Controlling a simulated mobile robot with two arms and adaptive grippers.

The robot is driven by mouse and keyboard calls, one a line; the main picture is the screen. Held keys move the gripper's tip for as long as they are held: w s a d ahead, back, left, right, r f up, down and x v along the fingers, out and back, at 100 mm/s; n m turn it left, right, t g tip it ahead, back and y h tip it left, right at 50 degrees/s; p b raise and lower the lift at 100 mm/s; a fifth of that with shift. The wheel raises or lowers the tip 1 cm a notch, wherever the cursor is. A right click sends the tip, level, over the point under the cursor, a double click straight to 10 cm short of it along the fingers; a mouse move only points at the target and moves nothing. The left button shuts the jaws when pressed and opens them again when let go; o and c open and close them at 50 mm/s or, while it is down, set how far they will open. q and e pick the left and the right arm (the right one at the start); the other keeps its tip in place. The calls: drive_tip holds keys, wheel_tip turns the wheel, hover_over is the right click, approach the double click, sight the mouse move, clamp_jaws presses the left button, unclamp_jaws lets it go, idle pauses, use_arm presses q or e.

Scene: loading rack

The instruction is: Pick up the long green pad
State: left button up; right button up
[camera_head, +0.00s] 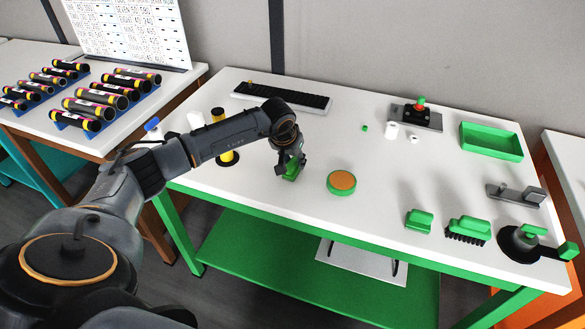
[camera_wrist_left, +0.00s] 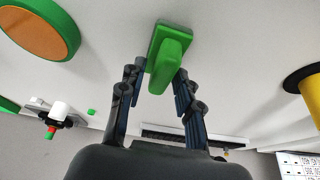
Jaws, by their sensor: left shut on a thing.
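The long green pad (camera_head: 291,174) is at the left front part of the white table, below my left gripper (camera_head: 290,160). In the left wrist view the pad (camera_wrist_left: 178,34) has a flat rectangular base and a raised grip. The fingers of my left gripper (camera_wrist_left: 160,72) stand on both sides of that grip and are shut on it. I cannot tell whether the base touches the table or is slightly above it. In the head view the fingers partly hide the pad. My right gripper is not in view.
A round green pad with an orange top (camera_head: 341,182) lies close to the right. A yellow-black cylinder (camera_head: 226,152) stands to the left. A smaller green block (camera_head: 419,218), a green brush (camera_head: 468,229) and a green tray (camera_head: 491,142) are farther right. The table's front edge is close.

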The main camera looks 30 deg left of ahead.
use_arm(q)
clamp_jaws()
drive_tip(key=shift+r, duration=0.55)
drive_tip(key=s+a+r+b, duration=0.2)
drive_tip(key=s+a+r, duration=0.1)
drive_tip(key=s+r, duration=0.3)
drive_tip(key=s+a+r+b, duration=0.2)
drive_tip(key=s+r+b, duration=0.1)
drive_tip(key=s+r, duration=0.3)
drive_tip(key=shift+s+a+b, duration=0.35)
drive_tip(key=shift+s+a, duration=0.05)
drive_tip(key=shift+o, duration=1.5)
unclamp_jaws()
clamp_jaws()
